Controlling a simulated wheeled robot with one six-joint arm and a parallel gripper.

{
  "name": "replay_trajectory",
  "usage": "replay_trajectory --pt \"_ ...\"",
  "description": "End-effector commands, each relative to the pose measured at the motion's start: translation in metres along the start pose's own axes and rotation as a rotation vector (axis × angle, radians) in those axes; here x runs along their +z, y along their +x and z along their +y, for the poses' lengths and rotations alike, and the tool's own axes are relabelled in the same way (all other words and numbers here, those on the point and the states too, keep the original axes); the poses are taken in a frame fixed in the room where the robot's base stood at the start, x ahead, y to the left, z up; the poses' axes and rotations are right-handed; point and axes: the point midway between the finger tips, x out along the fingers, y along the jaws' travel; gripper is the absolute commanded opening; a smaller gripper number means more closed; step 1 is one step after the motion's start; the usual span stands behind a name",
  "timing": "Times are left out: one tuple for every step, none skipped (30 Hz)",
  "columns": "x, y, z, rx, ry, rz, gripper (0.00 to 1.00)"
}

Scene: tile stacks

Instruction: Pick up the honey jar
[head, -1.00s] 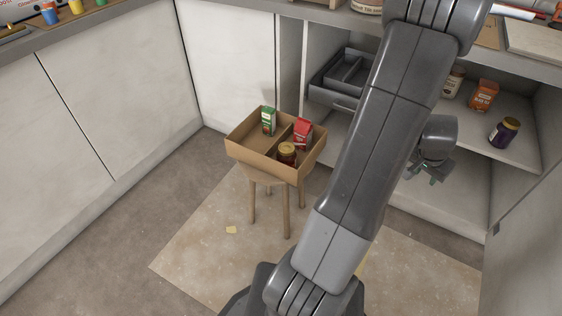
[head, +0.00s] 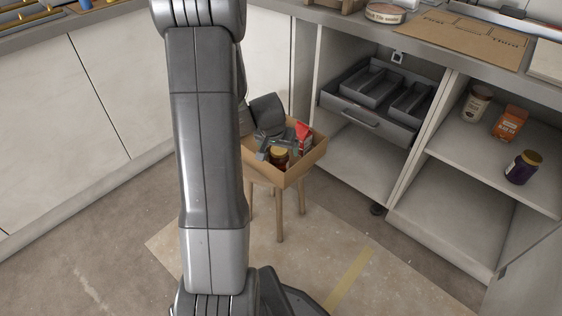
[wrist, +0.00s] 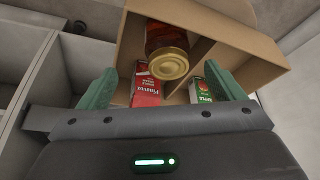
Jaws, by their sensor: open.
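The honey jar (wrist: 167,51), amber with a gold lid, stands in a cardboard box (wrist: 262,40) in the wrist view. In the head view the jar (head: 279,157) shows in the near part of the box (head: 287,175), on a wooden stool (head: 280,215). My gripper (wrist: 158,82) is open, its two green fingers spread and empty, with the jar ahead between them and apart from both. In the head view my gripper (head: 278,143) is over the box, partly hiding its contents.
A red carton (wrist: 146,90) and a green carton (wrist: 201,90) share the divided box. An open grey drawer (head: 372,103) juts out right of the stool. A shelf further right holds a purple jar (head: 522,167), an orange carton (head: 509,122) and a white jar (head: 475,103).

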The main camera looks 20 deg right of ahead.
Motion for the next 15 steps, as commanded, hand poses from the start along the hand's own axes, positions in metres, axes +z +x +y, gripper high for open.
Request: replay_trajectory --pt "0.003 0.016 0.001 0.002 0.001 -0.004 0.88" --pt "0.003 0.022 0.001 0.002 0.002 -0.004 0.88" --pt "0.002 0.030 0.001 0.002 0.001 -0.004 0.88" --pt "0.002 0.035 0.000 0.001 0.001 -0.003 0.88" --pt "0.002 0.040 0.000 0.001 0.001 -0.002 0.88" --pt "0.002 0.045 0.000 0.001 0.001 -0.003 0.88" --pt "0.001 0.048 0.000 0.001 0.001 -0.002 0.88" --pt "0.001 0.051 0.000 0.001 0.000 -0.002 0.88" --pt "0.001 0.053 0.000 0.001 0.000 -0.002 0.88" --pt "0.001 0.055 0.000 0.000 0.000 -0.001 0.88" --pt "0.001 0.056 0.000 0.000 0.000 -0.001 0.88" --pt "0.000 0.057 0.000 0.000 0.000 -0.001 0.88" --pt "0.000 0.058 0.000 0.000 0.000 -0.001 0.88" --pt "0.000 0.060 -0.001 0.000 0.000 0.000 0.88" --pt "-0.001 0.063 -0.001 0.000 0.000 0.000 0.88"
